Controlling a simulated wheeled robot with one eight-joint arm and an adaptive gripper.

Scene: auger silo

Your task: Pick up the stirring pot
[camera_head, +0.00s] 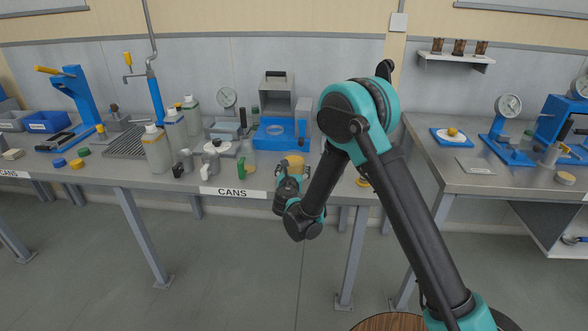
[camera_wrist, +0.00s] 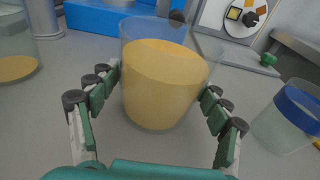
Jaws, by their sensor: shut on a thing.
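The stirring pot looks to be the clear, open-topped vessel (camera_wrist: 165,85) with yellow-orange contents, in the middle of the wrist view. In the head view it shows as a small yellowish pot (camera_head: 295,162) near the front edge of the bench marked CANS. My gripper (camera_wrist: 162,92) has its dark-tipped green fingers on both sides of the pot, shut on its wall. The pot stands upright; I cannot tell whether its base touches the bench. In the head view my gripper (camera_head: 291,172) reaches over the bench edge from the front.
A clear vessel with a blue band (camera_wrist: 290,115) stands close on the right in the wrist view. Another clear vessel with yellow contents (camera_wrist: 15,50) stands on the left. A blue-based machine (camera_head: 280,132) is behind. Several bottles (camera_head: 158,148) stand farther left on the bench.

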